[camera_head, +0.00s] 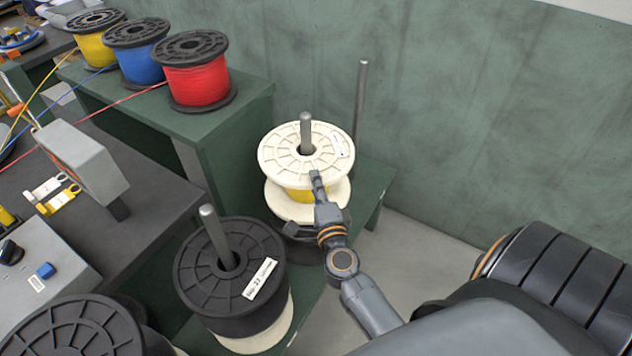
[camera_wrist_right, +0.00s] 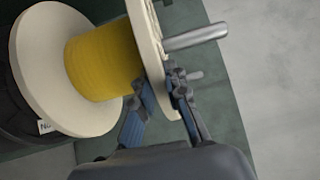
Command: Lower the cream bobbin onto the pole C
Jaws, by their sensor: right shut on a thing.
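The cream bobbin (camera_head: 283,153), wound with yellow wire, is around a metal pole (camera_head: 306,130) whose top sticks out through its hub. It also shows in the right wrist view (camera_wrist_right: 45,70), with the pole (camera_wrist_right: 197,38) coming out of its upper flange. No letter is readable on the pole, so I cannot tell if it is C. My right gripper (camera_head: 317,182) is shut on the rim of the upper flange; its fingers (camera_wrist_right: 160,98) straddle that rim in the wrist view. A black spool is below the bobbin; whether they touch is unclear. My left gripper is out of view.
A front pole (camera_head: 214,232) carries a black spool (camera_head: 205,285) above a white one. A bare pole (camera_head: 361,100) stands behind, near the green wall. Red (camera_head: 198,85), blue (camera_head: 140,62) and yellow (camera_head: 92,48) spools stand on the green bench (camera_head: 235,115).

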